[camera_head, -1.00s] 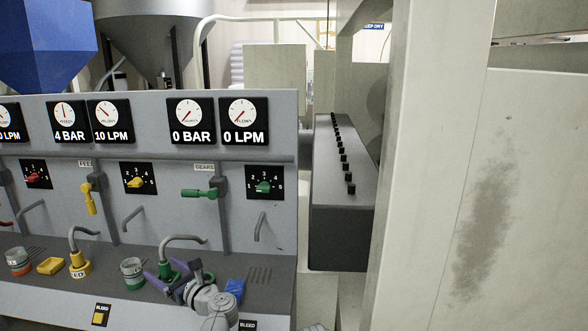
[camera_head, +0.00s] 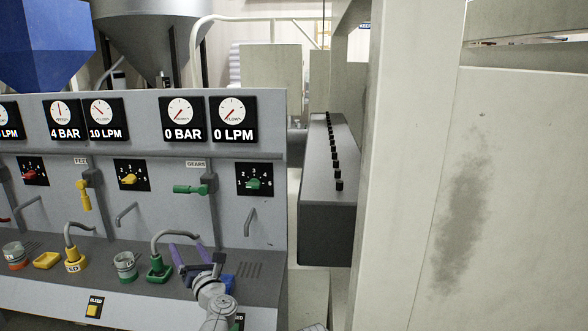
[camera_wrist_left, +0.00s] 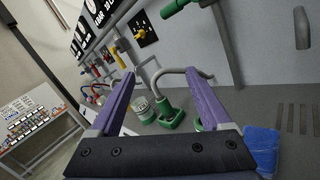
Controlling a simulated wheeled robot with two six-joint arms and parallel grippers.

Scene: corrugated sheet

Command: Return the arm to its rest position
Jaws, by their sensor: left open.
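My left gripper (camera_head: 189,248) is at the lower middle of the head view, its two purple fingers spread and empty. It is just right of the green-based hose spout (camera_head: 158,268) on the panel's ledge, apart from it as far as I can see. In the left wrist view the open fingers (camera_wrist_left: 160,74) have nothing between their tips; the green base (camera_wrist_left: 170,115) shows behind them, with a grey hose curving up. My left arm (camera_head: 218,303) comes up from the bottom edge. My right gripper is not in view.
The grey panel (camera_head: 60,222) carries gauges, knobs and valve handles. On its ledge are a yellow-based spout (camera_head: 74,262), a green-ringed jar (camera_head: 125,266) and a blue cloth-like item (camera_wrist_left: 262,145). A dark box with black buttons (camera_head: 325,215) juts out at right, beside a pale wall.

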